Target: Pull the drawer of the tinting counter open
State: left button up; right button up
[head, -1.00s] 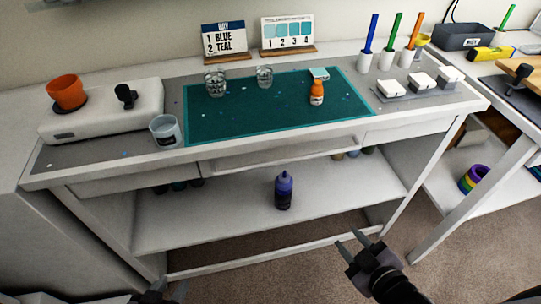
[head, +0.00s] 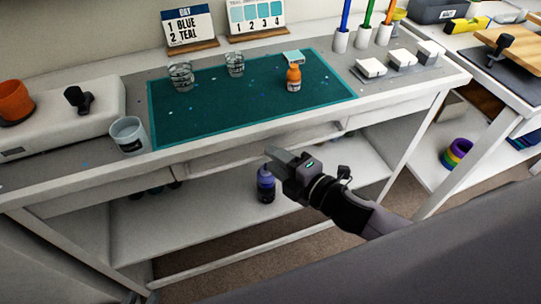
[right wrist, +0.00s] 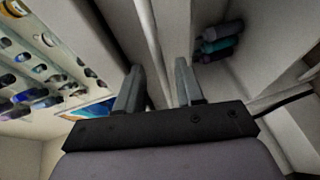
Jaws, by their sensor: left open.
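The tinting counter (head: 65,197) is a white bench with a grey top and a teal mat (head: 215,118). Its drawer (head: 225,154) is the wide white front under the mat, with a long pale bar along it. It looks closed. My right gripper (head: 277,158) is in front of the drawer's right half, and hides part of it. In the right wrist view, its two fingers (right wrist: 158,78) are apart, with a long pale bar visible between and beyond them. Contact cannot be told. My left gripper (head: 141,297) barely shows at the bottom edge, below the counter.
A purple bottle (head: 265,185) stands on the lower shelf. A second bench stands at right, with colored rings (head: 456,152).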

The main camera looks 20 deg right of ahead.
jog(key=shift+x, duration=1)
grip_shut()
pick_arm(q)
jog(key=shift+r, duration=0.1)
pick_arm(e)
jog(key=shift+s, duration=0.15)
